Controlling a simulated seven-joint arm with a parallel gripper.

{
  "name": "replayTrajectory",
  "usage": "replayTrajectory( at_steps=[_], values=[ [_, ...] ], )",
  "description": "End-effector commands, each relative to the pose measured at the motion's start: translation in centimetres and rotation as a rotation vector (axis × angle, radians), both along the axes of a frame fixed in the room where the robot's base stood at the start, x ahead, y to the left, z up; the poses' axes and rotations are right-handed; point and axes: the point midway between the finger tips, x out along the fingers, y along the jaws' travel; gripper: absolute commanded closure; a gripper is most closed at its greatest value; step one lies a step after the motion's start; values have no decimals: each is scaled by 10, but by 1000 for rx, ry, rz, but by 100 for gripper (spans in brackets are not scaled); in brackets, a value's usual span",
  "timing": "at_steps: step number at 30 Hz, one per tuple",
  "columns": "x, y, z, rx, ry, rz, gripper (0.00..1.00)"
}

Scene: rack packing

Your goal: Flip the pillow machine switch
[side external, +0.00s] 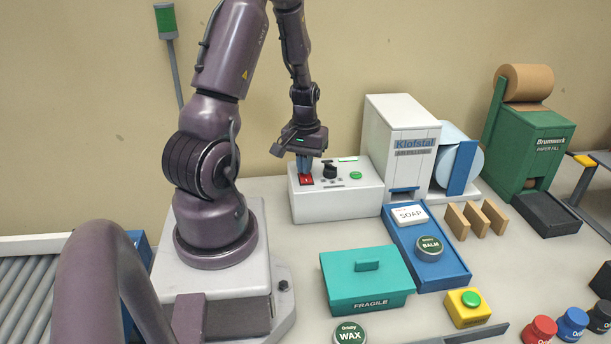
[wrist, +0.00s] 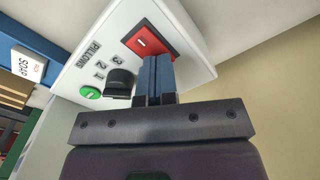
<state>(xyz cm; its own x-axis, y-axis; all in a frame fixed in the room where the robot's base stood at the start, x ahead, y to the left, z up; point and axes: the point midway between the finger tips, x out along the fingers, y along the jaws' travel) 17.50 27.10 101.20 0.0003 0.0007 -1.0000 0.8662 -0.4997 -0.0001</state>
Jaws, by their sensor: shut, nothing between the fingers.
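The pillow machine's white control box (side external: 335,203) stands on the table beside the white Klofstal air pillows machine (side external: 398,130). It carries a red rocker switch (side external: 306,181), a black knob (side external: 329,169) and a green button (side external: 356,175). In the wrist view the red switch (wrist: 148,42) shows a white line mark, and the box is lettered PILLOWS with numbers around the knob (wrist: 120,82). My gripper (side external: 303,171) is shut and empty, its blue fingertips (wrist: 158,60) at the edge of the red switch. They cover part of it; I cannot tell whether they touch.
A blue tray (side external: 455,280) holds a SOAP box (side external: 409,215) and a BALM tin (side external: 429,248). A teal FRAGILE box (side external: 350,295) lies in front. A yellow box with a green button (side external: 467,308) is at right. The green paper fill machine (side external: 530,150) stands behind.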

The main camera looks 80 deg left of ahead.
Motion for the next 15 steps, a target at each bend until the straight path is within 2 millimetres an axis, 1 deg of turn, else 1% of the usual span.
replayTrajectory(
  at_steps=[9,11,15],
  values=[
    [0,0,-4,-1,0,0,100],
    [0,0,-3,0,0,0,100],
    [0,0,7,1,0,-1,100]
  ],
)
